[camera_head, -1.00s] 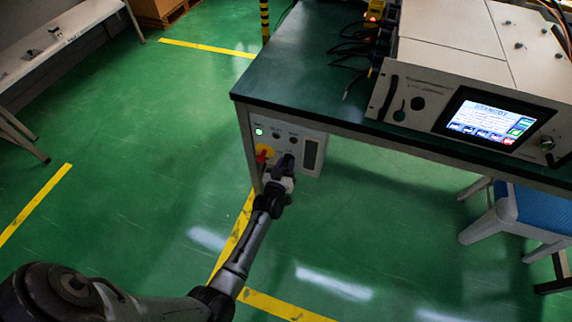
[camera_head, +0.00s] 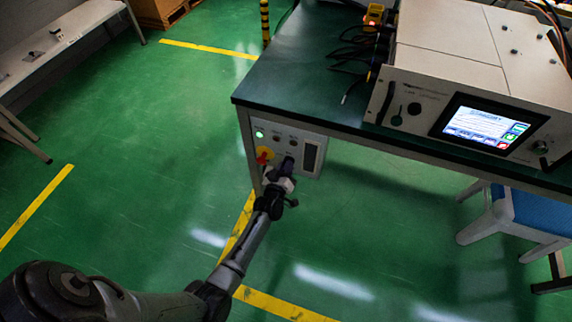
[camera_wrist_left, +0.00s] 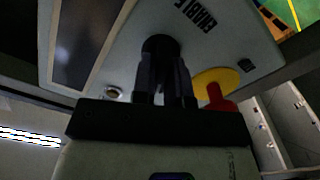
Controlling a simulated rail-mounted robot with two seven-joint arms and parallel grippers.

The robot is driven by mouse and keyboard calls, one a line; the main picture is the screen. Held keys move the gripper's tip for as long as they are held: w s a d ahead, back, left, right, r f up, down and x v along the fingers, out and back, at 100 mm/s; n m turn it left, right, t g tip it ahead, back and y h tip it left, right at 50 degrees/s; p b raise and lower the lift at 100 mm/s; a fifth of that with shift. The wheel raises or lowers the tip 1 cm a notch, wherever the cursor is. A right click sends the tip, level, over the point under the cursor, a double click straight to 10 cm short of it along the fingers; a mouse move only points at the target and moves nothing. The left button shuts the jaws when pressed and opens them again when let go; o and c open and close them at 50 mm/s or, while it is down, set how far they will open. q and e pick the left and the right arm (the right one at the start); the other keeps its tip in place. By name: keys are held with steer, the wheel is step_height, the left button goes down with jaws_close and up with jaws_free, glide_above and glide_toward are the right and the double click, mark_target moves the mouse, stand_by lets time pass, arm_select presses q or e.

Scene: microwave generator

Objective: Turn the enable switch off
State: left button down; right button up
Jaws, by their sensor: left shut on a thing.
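The grey control box (camera_head: 311,135) hangs under the near left end of the table. In the left wrist view its panel (camera_wrist_left: 125,60) carries the printed word ENABLE (camera_wrist_left: 195,14). The black enable switch knob (camera_wrist_left: 160,44) sits by that word. My left gripper (camera_wrist_left: 165,72) is shut on this knob, its fingers hiding most of it, so I cannot read which way it points. In the head view my left gripper (camera_head: 284,172) is against the lower part of the box and covers the switch. My right gripper is not in view.
A red knob on a yellow disc (camera_wrist_left: 217,84) is close beside my fingers. A lit green lamp (camera_head: 260,134) is on the box. The generator (camera_head: 470,90), its screen lit, stands on the table (camera_head: 300,60). A blue-seated stool (camera_head: 535,210) is at the right.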

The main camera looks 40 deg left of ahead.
arm_select(q)
steer(key=n+p, duration=0.1)
steer(key=n, duration=0.1)
steer(key=shift+n, duration=0.4)
steer(key=n, duration=0.3)
steer(key=shift+n, duration=0.3)
steer(key=n, duration=0.3)
steer(key=shift+a+f, duration=0.1)
steer(key=shift+f, duration=0.05)
steer(key=shift+n, duration=1.5)
steer(key=c, duration=1.1)
jaws_free()
steer(key=shift+c, duration=0.2)
